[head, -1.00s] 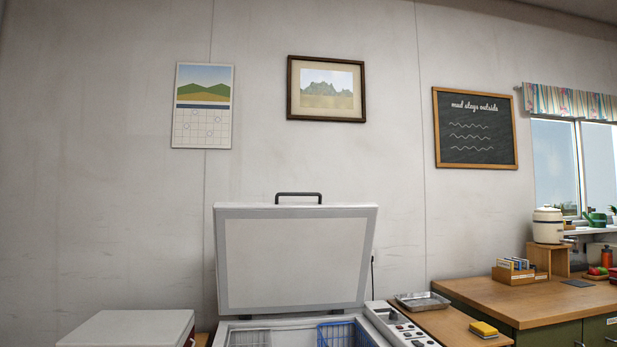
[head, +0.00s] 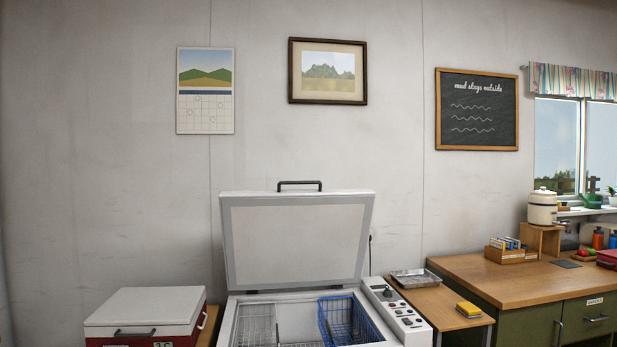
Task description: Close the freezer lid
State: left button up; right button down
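The white chest freezer (head: 372,310) stands low in the middle of the head view, its front cut off by the bottom edge. Its lid (head: 297,245) is open and stands almost upright, leaning back toward the wall. A dark handle (head: 300,185) sits on the lid's top edge. Inside the freezer are a white wire basket (head: 256,325) at left and a blue wire basket (head: 346,320) at right. Neither of my grippers shows in the view.
A red and white cooler (head: 146,312) stands left of the freezer. To the right are a control panel (head: 397,311), then a wooden side table (head: 437,303) with a metal tray (head: 416,279) and a yellow sponge-like block (head: 468,310). A wooden counter (head: 520,282) stands further right.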

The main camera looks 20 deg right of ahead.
aim_at(280, 238)
jog(key=i+j+z, duration=0.35)
jog(key=i+j, duration=0.5)
jog(key=i, duration=0.4)
jog(key=i+j+z, duration=0.35)
jog(key=i+j, duration=0.75)
